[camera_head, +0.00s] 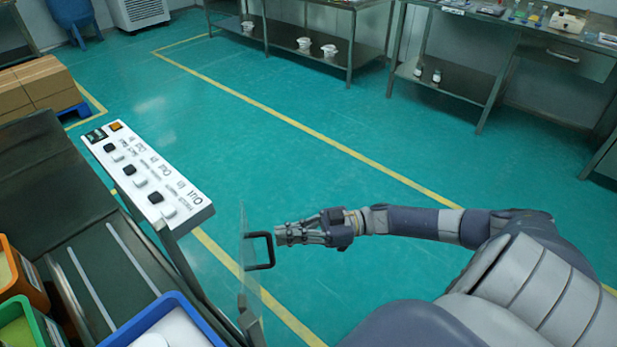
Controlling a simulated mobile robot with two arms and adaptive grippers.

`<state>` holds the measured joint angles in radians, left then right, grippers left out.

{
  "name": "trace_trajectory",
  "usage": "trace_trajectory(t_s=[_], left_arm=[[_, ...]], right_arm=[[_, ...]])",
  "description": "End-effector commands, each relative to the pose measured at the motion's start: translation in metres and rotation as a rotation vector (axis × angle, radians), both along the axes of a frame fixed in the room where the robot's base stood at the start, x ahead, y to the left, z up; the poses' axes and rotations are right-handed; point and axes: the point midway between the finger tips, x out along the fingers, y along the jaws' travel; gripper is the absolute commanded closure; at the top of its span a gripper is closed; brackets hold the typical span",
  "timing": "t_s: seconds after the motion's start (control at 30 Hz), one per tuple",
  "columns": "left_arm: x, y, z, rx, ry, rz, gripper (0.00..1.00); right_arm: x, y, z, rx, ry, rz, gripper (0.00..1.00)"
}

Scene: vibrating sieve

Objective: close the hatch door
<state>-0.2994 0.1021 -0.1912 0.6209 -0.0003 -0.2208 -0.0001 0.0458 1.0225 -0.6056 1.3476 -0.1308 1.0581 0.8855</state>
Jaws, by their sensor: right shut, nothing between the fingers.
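The hatch door (246,276) is a clear panel seen nearly edge-on, standing open at the right side of the machine. A black handle (262,234) sticks out from it to the right. My right gripper (279,235) is shut and empty, with its fingertips at the handle's right side. I cannot tell whether they touch it. My left gripper is not in view.
A white control panel (150,172) with black and white switches tops the machine. Blue (150,318), orange (32,282) and green bins sit at the lower left. Steel tables (480,85) stand at the back. The green floor between is clear.

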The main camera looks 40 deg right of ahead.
Motion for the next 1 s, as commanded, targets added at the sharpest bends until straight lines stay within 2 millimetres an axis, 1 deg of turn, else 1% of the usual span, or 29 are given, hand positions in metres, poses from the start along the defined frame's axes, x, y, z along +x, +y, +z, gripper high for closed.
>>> trace_trajectory(t_s=[0.03,0.1,0.2,0.3,0.47,0.8,1.0], left_arm=[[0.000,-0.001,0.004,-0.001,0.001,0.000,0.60],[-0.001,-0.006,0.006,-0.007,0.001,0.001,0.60],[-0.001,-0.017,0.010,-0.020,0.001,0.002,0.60],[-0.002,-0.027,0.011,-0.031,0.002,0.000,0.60],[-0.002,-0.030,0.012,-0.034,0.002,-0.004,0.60],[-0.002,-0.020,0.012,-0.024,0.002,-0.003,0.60],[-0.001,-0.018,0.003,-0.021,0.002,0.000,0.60]], right_arm=[[0.006,0.010,0.003,0.005,-0.003,0.001,1.00],[0.012,0.022,0.003,0.004,-0.003,0.001,1.00],[0.020,0.035,0.003,0.003,-0.003,0.000,1.00],[0.025,0.044,0.002,0.002,-0.001,0.000,1.00],[0.028,0.050,0.000,0.000,0.000,0.000,1.00],[0.029,0.051,0.000,0.000,0.000,0.000,1.00],[0.033,0.056,-0.002,-0.001,-0.003,0.030,1.00]])
